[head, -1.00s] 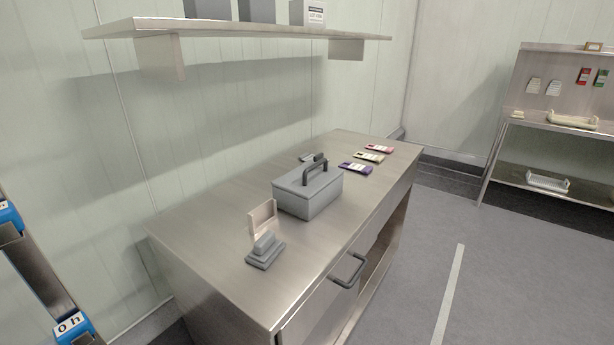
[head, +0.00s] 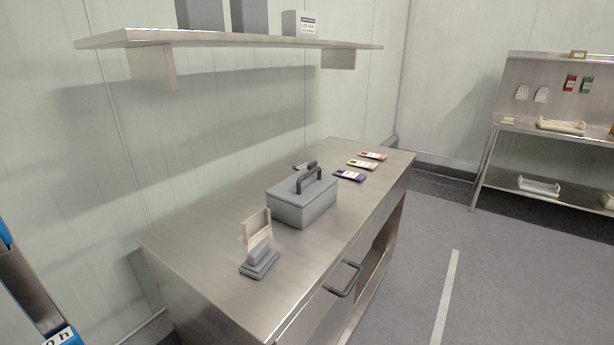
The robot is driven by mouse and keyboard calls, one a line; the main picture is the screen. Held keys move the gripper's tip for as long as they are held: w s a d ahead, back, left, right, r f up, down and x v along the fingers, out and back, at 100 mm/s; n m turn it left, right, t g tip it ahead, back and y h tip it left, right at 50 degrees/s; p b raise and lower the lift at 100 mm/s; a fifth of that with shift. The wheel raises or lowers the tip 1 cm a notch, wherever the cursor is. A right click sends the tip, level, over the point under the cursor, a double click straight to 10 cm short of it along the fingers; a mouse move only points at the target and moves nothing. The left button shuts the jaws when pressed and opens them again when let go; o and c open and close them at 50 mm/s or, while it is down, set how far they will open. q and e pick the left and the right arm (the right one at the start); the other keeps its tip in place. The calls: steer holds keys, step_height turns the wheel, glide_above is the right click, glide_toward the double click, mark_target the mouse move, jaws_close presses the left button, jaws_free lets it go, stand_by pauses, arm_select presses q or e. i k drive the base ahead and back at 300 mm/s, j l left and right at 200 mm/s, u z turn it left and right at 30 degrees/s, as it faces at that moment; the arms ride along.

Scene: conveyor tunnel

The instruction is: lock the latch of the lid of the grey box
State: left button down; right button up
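The grey box (head: 301,207) stands on the steel workbench (head: 195,236), near its middle. Its grey lid (head: 287,187) lies flat on top and looks closed. A dark handle (head: 310,178) rises from the lid, and another dark bar shows just behind it. I cannot make out the latch or its state at this size. Neither of my grippers shows in the head view.
A grey stand with a beige plate (head: 256,226) sits on the bench before the box. Coloured packets (head: 350,176) lie behind it. A drawer handle (head: 343,280) juts from the bench front. A shelf (head: 230,39) overhangs at the wall. Floor (head: 495,270) at right is clear.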

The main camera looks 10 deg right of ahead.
mark_target(313, 165)
steer(key=u, duration=0.45)
steer(key=i+l+u, duration=0.1)
steer(key=l+u, duration=0.75)
steer(key=k+l+u, duration=0.1)
steer(key=l+u, duration=0.3)
steer(key=l, duration=0.2)
